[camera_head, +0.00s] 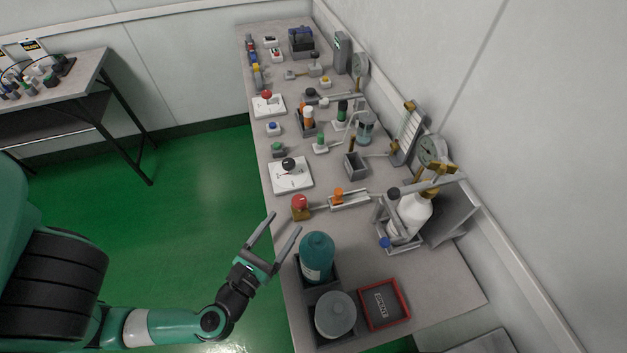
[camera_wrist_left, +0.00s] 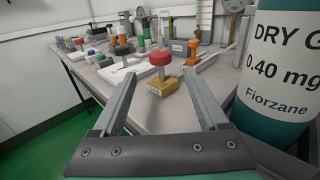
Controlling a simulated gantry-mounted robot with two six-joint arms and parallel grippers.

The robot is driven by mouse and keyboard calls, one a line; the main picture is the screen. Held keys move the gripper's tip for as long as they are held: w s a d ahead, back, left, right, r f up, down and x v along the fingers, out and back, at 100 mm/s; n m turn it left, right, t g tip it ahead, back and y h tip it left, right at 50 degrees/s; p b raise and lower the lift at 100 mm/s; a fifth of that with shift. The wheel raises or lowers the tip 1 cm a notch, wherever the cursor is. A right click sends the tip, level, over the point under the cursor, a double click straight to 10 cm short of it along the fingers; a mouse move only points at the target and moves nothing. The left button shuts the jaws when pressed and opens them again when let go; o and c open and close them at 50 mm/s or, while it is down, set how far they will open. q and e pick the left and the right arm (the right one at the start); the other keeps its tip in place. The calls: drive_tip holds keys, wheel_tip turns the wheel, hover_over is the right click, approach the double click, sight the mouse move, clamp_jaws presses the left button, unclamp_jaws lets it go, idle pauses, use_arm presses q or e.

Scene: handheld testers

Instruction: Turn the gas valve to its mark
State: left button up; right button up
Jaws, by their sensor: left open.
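A small valve with a red round knob (camera_head: 299,202) on a brass-yellow base sits near the front edge of the bench. In the left wrist view its red knob (camera_wrist_left: 160,59) stands above the brass block (camera_wrist_left: 161,86), which carries a small label too small to read. My left gripper (camera_head: 287,221) is open and empty, its fingers pointing toward the valve from the near side. In the wrist view the valve appears between the fingertips, farther off and apart from them. I cannot make out a mark on the valve. My right gripper is not in view.
A teal bottle (camera_head: 317,257) stands close right of my gripper; its label shows large in the wrist view (camera_wrist_left: 276,75). A grey-lidded jar (camera_head: 335,313) and a red-rimmed tray (camera_head: 404,296) are nearer. A white plate with a black knob (camera_head: 289,165) lies beyond the valve.

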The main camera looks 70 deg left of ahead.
sight(303, 197)
use_arm(q)
drive_tip(key=shift+s, duration=0.1)
drive_tip(key=x, duration=1)
drive_tip(key=shift+w+r+p, duration=0.1)
drive_tip(key=shift+w+p, duration=0.15)
drive_tip(key=shift+p, duration=0.1)
drive_tip(key=shift+w+a, duration=0.35)
drive_tip(key=shift+c, duration=0.3)
clamp_jaws()
